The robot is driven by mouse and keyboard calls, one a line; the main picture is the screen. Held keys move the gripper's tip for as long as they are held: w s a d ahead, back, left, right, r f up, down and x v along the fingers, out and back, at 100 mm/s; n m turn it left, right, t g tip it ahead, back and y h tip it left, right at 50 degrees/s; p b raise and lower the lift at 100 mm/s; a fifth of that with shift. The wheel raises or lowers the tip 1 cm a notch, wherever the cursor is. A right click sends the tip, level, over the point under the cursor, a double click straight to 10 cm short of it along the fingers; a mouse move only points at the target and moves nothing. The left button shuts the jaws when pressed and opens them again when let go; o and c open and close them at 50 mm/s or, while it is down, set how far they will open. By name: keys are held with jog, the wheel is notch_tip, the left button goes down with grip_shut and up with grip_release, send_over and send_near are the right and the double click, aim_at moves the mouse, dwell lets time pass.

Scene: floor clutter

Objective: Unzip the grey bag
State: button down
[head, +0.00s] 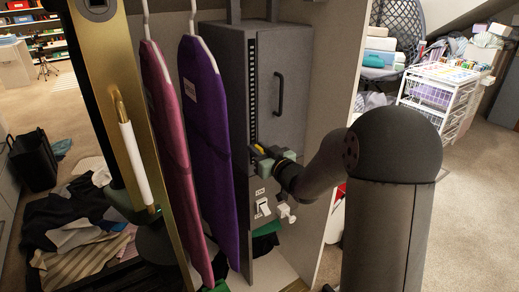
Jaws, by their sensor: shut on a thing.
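The grey bag (288,62) is a tall boxy case that hangs upright in the middle of the view, with a dark handle on its front. A dark zip (252,88) runs vertically down the left part of its front. My gripper (259,154) is at the lower part of this zip, against the front of the bag, and is shut on the small zip pull. The jaws and my wrist mostly hide the pull. A little yellow shows between the jaws.
A purple ironing board (205,130) and a pink one (168,130) hang just left of the bag. A pale panel (335,70) stands right of it. White switch-like fittings (264,207) sit below my gripper. Clothes (75,225) lie on the floor at left. A white basket trolley (440,95) stands at right.

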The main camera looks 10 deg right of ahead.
jog(key=c, duration=1.4)
grip_release()
jog(key=shift+c, duration=0.2)
jog(key=p+v, duration=0.1)
jog(key=v, duration=1.6)
jog(key=shift+s, duration=0.2)
jog(key=shift+d, duration=0.1)
